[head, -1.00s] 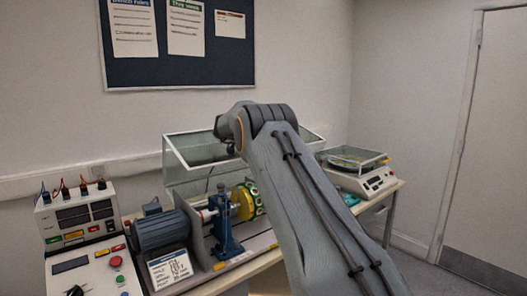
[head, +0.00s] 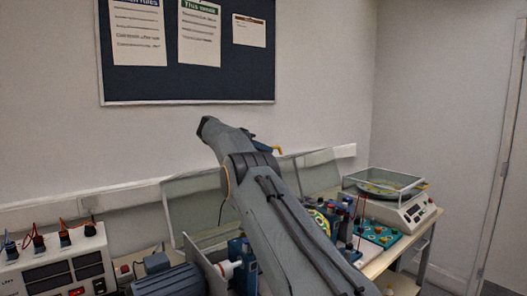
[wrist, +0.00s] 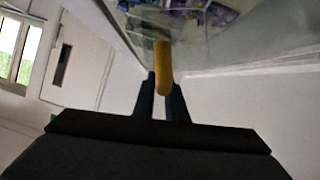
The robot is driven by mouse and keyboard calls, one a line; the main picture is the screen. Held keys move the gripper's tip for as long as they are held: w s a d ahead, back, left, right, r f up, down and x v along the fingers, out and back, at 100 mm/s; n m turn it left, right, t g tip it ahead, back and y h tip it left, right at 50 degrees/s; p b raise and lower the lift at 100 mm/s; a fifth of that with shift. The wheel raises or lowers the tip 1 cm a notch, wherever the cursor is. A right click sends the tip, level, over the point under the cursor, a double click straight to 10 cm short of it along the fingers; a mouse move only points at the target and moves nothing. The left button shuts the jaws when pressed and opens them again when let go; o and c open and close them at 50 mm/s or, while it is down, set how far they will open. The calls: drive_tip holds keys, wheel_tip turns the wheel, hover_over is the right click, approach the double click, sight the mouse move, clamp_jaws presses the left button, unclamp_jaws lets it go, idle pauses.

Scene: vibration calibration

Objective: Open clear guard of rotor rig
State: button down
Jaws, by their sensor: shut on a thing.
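The clear guard (head: 188,202) of the rotor rig is swung up and stands tilted at the back of the rig in the head view, partly hidden by my arm. Its clear panel (wrist: 215,42) fills the top of the wrist view. My gripper (wrist: 162,82) is shut on the guard's yellow handle (wrist: 163,66). In the head view my gripper (head: 270,147) is up high, mostly behind my arm. The rig's motor (head: 168,281) and part of the green-and-yellow rotor disc (head: 320,221) show uncovered below.
A power supply (head: 55,268) with red and black leads stands at the left. A balance with a clear cover (head: 405,209) stands at the right end of the bench. A teal tray (head: 376,232) lies before it. A notice board (head: 190,80) hangs behind.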

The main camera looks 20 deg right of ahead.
drive_tip(key=shift+w+d+f, duration=0.1)
drive_tip(key=shift+w+f, duration=0.05)
drive_tip(key=shift+w, duration=0.2)
drive_tip(key=c, duration=1.8)
unclamp_jaws()
drive_tip(key=shift+a, duration=0.2)
drive_tip(key=shift+a, duration=0.15)
drive_tip(key=b+v, duration=0.2)
drive_tip(key=v, duration=0.5)
drive_tip(key=shift+a+b, duration=0.25)
drive_tip(key=shift+b, duration=0.05)
drive_tip(key=shift+r, duration=0.25)
